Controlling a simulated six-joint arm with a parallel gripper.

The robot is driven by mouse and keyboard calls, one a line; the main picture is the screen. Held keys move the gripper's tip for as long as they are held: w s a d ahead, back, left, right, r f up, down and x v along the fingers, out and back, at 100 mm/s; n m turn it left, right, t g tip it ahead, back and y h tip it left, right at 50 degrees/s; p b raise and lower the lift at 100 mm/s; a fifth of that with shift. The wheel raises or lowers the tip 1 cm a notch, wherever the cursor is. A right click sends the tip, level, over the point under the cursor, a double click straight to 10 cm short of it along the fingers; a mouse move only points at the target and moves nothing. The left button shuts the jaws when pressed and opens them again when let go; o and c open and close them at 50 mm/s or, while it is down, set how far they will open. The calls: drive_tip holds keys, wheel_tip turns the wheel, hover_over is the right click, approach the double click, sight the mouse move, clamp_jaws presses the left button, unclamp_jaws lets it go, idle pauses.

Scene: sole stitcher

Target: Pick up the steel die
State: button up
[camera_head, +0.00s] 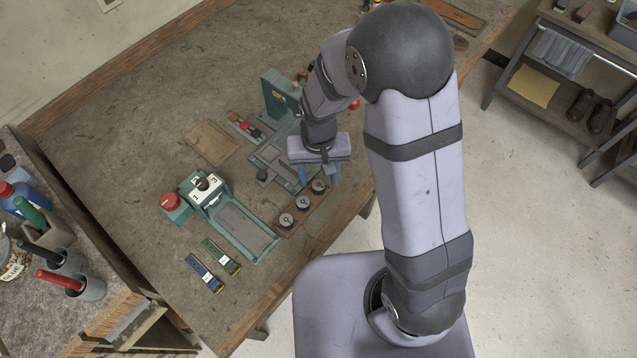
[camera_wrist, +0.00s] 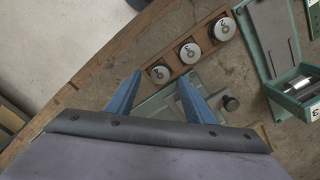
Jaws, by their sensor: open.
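Several round metal pieces sit in a row in a wooden rack (camera_head: 293,228), which also shows in the wrist view (camera_wrist: 174,54). In the wrist view they are a near disc (camera_wrist: 158,72), a middle disc (camera_wrist: 190,53) and a far disc (camera_wrist: 222,29), each with a dark mark on its pale top. I cannot tell whether one of them is the steel die. My gripper (camera_head: 318,175) has two blue fingers, apart and empty, above the teal machine's base beside the rack. In the wrist view its fingertips (camera_wrist: 160,79) appear close to the near disc; their height is unclear.
A teal machine (camera_head: 280,93) stands behind my gripper. A teal fixture (camera_head: 240,222) with a numbered white block (camera_head: 204,189) and red button (camera_head: 170,202) lies left of the rack. A dark knob (camera_wrist: 231,103) is close to one finger. Bare tabletop (camera_head: 110,150) extends left.

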sight(318, 184)
drive_tip(key=shift+f, duration=1.2)
drive_tip(key=shift+c, duration=0.6)
clamp_jaws()
drive_tip(key=shift+r, duration=0.15)
drive_tip(key=shift+r+b, duration=0.95)
drive_tip(key=shift+r, duration=3.95)
drive_tip(key=w+a+f+p, duration=0.1)
drive_tip(key=w+a+p, duration=0.3)
drive_tip(key=w+a, duration=0.7)
drive_tip(key=shift+w+a+f+p, duration=0.4)
drive_tip(key=shift+a, duration=0.25)
